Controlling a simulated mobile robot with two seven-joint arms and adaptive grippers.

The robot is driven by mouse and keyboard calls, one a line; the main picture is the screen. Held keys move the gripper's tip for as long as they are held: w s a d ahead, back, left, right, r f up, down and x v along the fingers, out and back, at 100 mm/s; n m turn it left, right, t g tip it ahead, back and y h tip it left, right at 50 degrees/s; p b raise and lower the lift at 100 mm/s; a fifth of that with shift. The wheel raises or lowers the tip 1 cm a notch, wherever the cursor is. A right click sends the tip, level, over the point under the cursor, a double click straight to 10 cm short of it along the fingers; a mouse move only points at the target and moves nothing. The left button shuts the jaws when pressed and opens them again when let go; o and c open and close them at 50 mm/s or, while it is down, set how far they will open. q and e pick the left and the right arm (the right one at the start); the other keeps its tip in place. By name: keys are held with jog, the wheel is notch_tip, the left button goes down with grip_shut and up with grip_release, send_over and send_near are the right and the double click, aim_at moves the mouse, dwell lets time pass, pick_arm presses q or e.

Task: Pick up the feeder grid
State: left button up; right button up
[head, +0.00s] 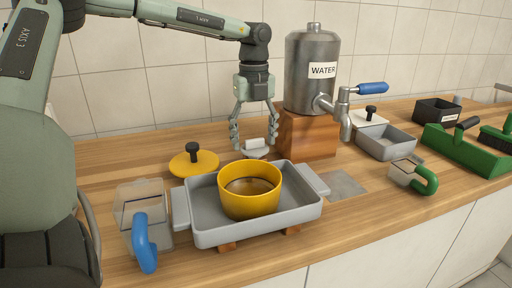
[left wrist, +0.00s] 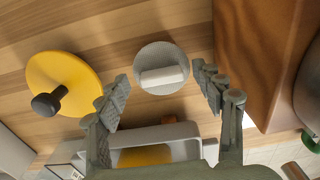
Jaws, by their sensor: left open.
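The feeder grid (head: 256,153) is a small round grey mesh disc with a white bar handle, lying on the wooden counter behind the grey tray. It also shows in the left wrist view (left wrist: 161,54), whole and uncovered. My left gripper (head: 253,140) points down over the grid, its fingers spread to either side of the white handle. In the left wrist view my left gripper (left wrist: 160,76) is open and empty, with the grid beyond and between its fingertips. I cannot tell whether the fingers touch it. My right gripper is not in view.
A yellow lid (head: 194,162) with a dark knob lies left of the grid. The grey tray (head: 210,237) with a yellow pot (head: 249,204) stands in front. A wooden block (head: 308,136) under the water tank (head: 312,75) is close on the right. The tiled wall is behind.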

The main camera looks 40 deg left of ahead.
pick_arm(q)
jog(key=shift+w+f, duration=0.1)
jog(key=shift+f, duration=0.85)
jog(key=c, duration=0.6)
jog(key=shift+r, duration=0.1)
